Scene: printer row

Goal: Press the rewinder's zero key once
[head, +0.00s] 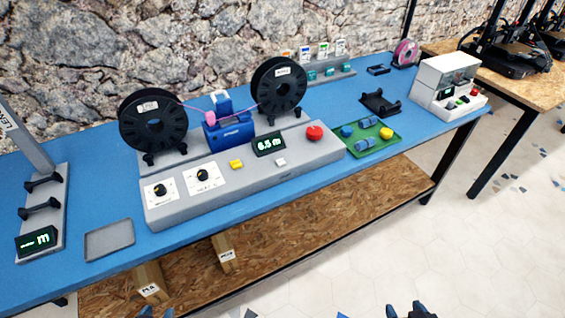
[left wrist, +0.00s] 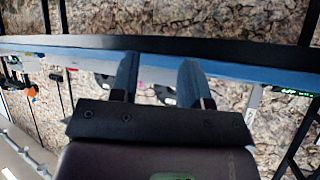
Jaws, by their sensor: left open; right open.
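The rewinder is a grey console (head: 245,180) on the blue table, with two black spools above it. Its display (head: 268,144) reads 6.5 m in green. A small white key (head: 280,162) sits just below the display, and a yellow key (head: 236,164) lies to its left. No lettering on either key is readable. A red mushroom button (head: 314,132) is at the right end. My left gripper (head: 156,313) is at the bottom edge, far from the console; its fingers stand apart and empty in the left wrist view (left wrist: 159,80). My right gripper (head: 405,312) is low at the bottom, open and empty.
Two dials (head: 202,174) are on the console's left. A grey tray (head: 109,240) and a stand with a green display (head: 37,241) lie further left. A green tray (head: 370,142) with blue and yellow parts is to the right. A wooden shelf (head: 330,215) runs below the tabletop.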

